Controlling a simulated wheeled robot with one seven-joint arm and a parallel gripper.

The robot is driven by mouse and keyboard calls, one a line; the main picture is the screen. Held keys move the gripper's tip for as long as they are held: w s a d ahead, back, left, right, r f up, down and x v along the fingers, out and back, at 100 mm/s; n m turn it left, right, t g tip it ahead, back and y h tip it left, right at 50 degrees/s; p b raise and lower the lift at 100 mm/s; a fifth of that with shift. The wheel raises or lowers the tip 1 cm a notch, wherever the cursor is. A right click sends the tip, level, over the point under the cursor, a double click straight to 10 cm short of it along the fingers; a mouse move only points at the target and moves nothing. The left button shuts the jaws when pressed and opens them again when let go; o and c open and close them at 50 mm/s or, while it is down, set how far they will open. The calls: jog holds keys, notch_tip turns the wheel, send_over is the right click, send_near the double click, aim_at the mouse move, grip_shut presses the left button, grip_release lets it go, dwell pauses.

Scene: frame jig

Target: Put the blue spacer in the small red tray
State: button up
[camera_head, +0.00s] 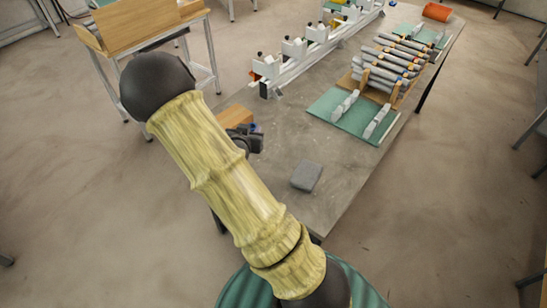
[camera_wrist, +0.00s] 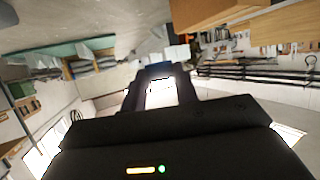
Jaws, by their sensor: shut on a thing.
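My gripper (camera_head: 254,132) is held over the near left part of the grey table, partly hidden behind my own arm in the head view. A small blue piece, the blue spacer (camera_head: 256,127), shows at its fingertips. In the wrist view my gripper (camera_wrist: 160,78) is shut on the blue spacer (camera_wrist: 158,68), which spans the space between the two black fingertips. I cannot make out a small red tray for certain in either view.
A wooden box (camera_head: 234,115) is just behind my gripper. A grey block (camera_head: 306,176) lies on the near table (camera_head: 285,135). A white rail with fixtures (camera_head: 318,32) runs along the left edge. A green mat (camera_head: 350,122), a rack of tubes (camera_head: 385,68) and an orange-red cylinder (camera_head: 437,12) lie farther right.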

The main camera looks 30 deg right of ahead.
jog(key=s+d+m+g+h+b, duration=0.1)
jog(key=b, duration=0.1)
jog(key=d+f+m+g+b, duration=0.1)
jog(key=b, duration=0.1)
jog(key=shift+s+d+f+h, duration=0.15)
jog(key=shift+s+h, duration=0.25)
send_over(260, 160)
jog(key=shift+f+b, duration=0.3)
jog(key=shift+f, duration=2.6)
jog(key=shift+f, duration=2.1)
